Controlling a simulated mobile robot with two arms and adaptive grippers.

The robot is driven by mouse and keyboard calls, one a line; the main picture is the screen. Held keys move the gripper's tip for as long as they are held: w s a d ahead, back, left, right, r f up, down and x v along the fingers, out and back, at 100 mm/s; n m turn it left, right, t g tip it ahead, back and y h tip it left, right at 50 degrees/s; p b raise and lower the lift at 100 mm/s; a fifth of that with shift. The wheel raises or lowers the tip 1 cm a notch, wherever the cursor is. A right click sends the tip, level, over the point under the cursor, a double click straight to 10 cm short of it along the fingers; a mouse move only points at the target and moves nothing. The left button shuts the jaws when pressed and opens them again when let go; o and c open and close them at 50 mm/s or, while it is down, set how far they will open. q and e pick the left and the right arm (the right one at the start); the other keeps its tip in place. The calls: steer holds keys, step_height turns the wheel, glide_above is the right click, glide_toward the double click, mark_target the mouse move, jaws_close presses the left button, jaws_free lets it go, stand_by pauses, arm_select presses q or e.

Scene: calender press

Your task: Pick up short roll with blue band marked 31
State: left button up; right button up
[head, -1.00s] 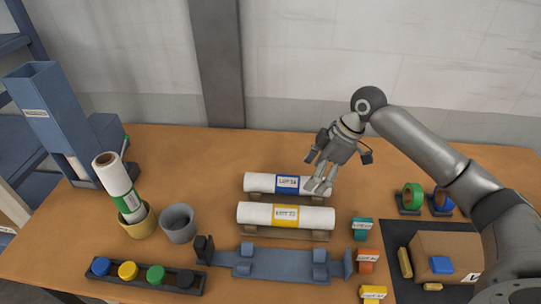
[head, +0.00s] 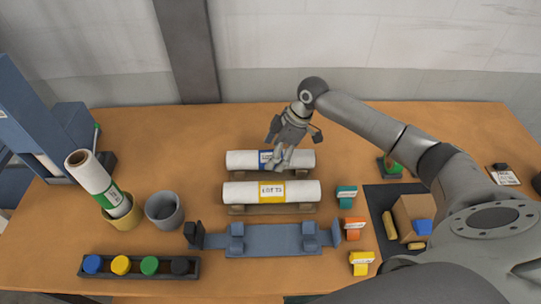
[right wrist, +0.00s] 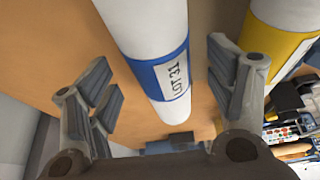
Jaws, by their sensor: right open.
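The short white roll with the blue band (head: 240,160) lies across the back rack. Its band reads "LOT 31" in the right wrist view (right wrist: 150,45). My right gripper (head: 281,160) is over this roll, near its band, pointing down and hiding part of the label. In the right wrist view my right gripper (right wrist: 162,78) is open, with one finger on each side of the roll and gaps showing beside it. Nothing is held. My left gripper is not in view.
A white roll with a yellow band (head: 235,192) lies just in front, close to one finger. A blue cradle (head: 270,240) is nearer the front. A yellow pot (head: 123,222) with a green-banded roll (head: 92,172) and a grey cup (head: 164,210) stand left. Colored tags (head: 346,195) stand right.

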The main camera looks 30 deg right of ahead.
steer(key=shift+x, duration=0.85)
steer(key=shift+c, duration=0.3)
steer(key=c, duration=1.2)
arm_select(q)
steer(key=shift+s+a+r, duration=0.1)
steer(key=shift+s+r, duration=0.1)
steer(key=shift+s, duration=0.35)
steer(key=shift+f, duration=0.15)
arm_select(e)
steer(key=shift+r, duration=0.15)
